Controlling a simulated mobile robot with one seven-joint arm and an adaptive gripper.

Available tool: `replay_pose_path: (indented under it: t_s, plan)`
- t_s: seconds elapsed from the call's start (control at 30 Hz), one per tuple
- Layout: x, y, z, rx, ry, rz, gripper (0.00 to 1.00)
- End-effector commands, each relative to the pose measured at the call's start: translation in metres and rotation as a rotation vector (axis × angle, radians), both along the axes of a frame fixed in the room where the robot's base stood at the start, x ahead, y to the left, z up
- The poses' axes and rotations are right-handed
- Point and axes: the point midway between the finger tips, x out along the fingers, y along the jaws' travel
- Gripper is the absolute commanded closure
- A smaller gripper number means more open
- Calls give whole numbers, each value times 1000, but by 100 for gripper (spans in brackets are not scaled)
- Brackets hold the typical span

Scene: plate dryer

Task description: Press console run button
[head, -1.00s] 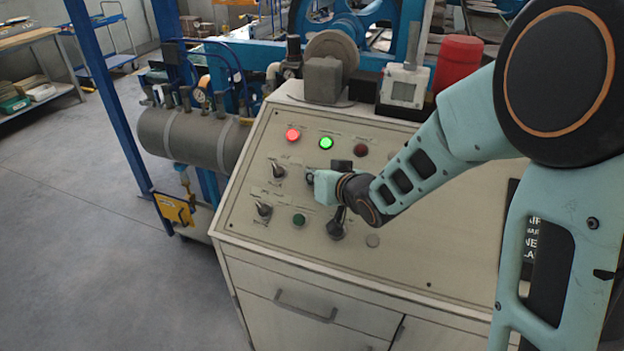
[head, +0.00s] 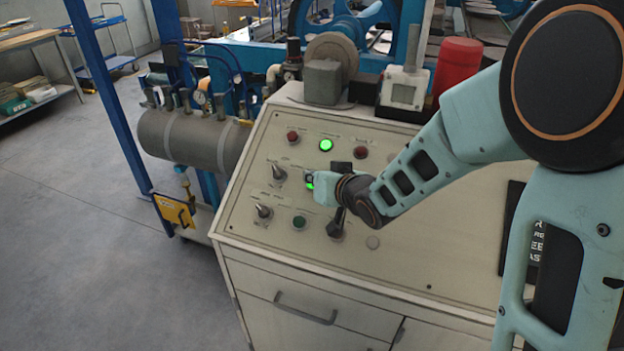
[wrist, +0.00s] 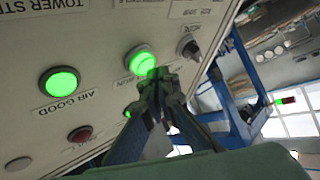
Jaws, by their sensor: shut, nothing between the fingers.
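The sloped cream console (head: 420,235) fills the middle of the head view. My gripper (head: 310,180) is over its upper left part, and its fingertips (wrist: 156,76) show shut and empty in the wrist view. They are at the lower edge of a green-lit button (wrist: 140,60), overlapping it; I cannot tell contact from a hair's gap. In the head view only a green glow of this button (head: 309,184) shows beside my gripper. Its label is mostly hidden by the fingers. A separate green lamp labelled AIR GOOD (wrist: 59,82) is lit; it also shows in the head view (head: 326,145).
A dark red lamp (head: 293,137) and another red one (head: 360,153) are unlit. Selector switches (head: 278,174) (head: 263,211), a dark green button (head: 299,222) and a black lever (head: 337,225) surround my gripper. A red canister (head: 458,68) stands behind the console.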

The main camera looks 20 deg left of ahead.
Motion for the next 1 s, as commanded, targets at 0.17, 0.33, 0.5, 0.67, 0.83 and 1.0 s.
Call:
replay_pose_path:
  t_s: [0.17,0.33,0.5,0.67,0.83,1.0]
  plan:
    - [-3,0,5,0,0,-1,100]
    - [-3,0,5,0,0,0,100]
    - [-4,0,9,1,-1,0,100]
    - [-10,1,22,2,-2,-1,100]
    - [-19,2,37,1,-2,1,100]
    - [-27,2,49,1,-2,1,100]
